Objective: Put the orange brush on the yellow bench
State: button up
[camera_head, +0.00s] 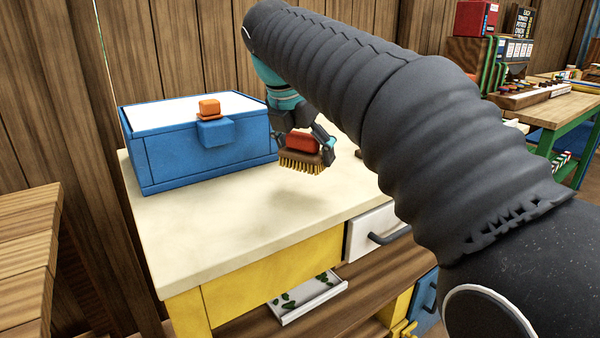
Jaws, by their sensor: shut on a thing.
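My gripper (318,136) is shut on the orange brush (302,143), which has a reddish-orange top and tan bristles pointing down. The brush is over the cream top of the yellow bench (215,228), with a faint shadow below it. It looks slightly above the surface, but I cannot tell the exact gap. My dark arm crosses from the lower right and hides the right part of the bench top.
A blue box (205,165) with a white top and an orange knob (209,107) stands on the bench, left of the brush. The front of the bench top is clear. A white drawer (378,232) is in the bench front. A wooden table (28,250) stands at left.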

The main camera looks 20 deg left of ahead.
aim_at(299, 187)
jog(key=shift+s+a+f, duration=0.1)
jog(key=shift+a+f, duration=0.3)
jog(key=shift+a, duration=0.2)
jog(key=shift+f+b, duration=0.55)
jog(key=shift+f, duration=1.4)
jog(key=o, duration=1.3)
jog(key=shift+f, duration=0.1)
jog(key=p+v, duration=0.1)
jog(key=v, duration=1.1)
